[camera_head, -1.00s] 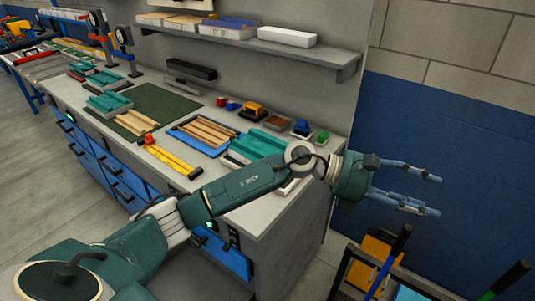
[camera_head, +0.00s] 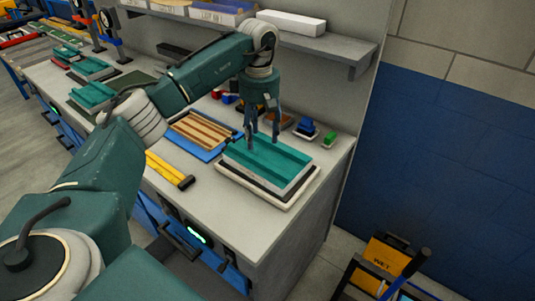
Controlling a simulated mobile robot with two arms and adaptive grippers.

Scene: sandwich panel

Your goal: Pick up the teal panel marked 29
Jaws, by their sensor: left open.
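A teal panel (camera_head: 285,171) with raised ribs lies on a pale block and tray (camera_head: 259,196) near the right end of the bench. No number can be read on it, so I cannot tell whether it is the one marked 29. My left gripper (camera_head: 263,144) points down at the far edge of this panel, with its fingers open and apart. I cannot tell whether the fingertips touch the panel. More teal panels (camera_head: 92,95) lie further left on the bench, partly behind my left arm. My right gripper is out of view.
A blue tray with wooden strips (camera_head: 204,132) lies left of the panel, and a yellow tool (camera_head: 169,169) lies in front. Small coloured blocks (camera_head: 306,126) stand behind. A shelf (camera_head: 325,42) overhangs the bench's back. The bench's front right corner is clear.

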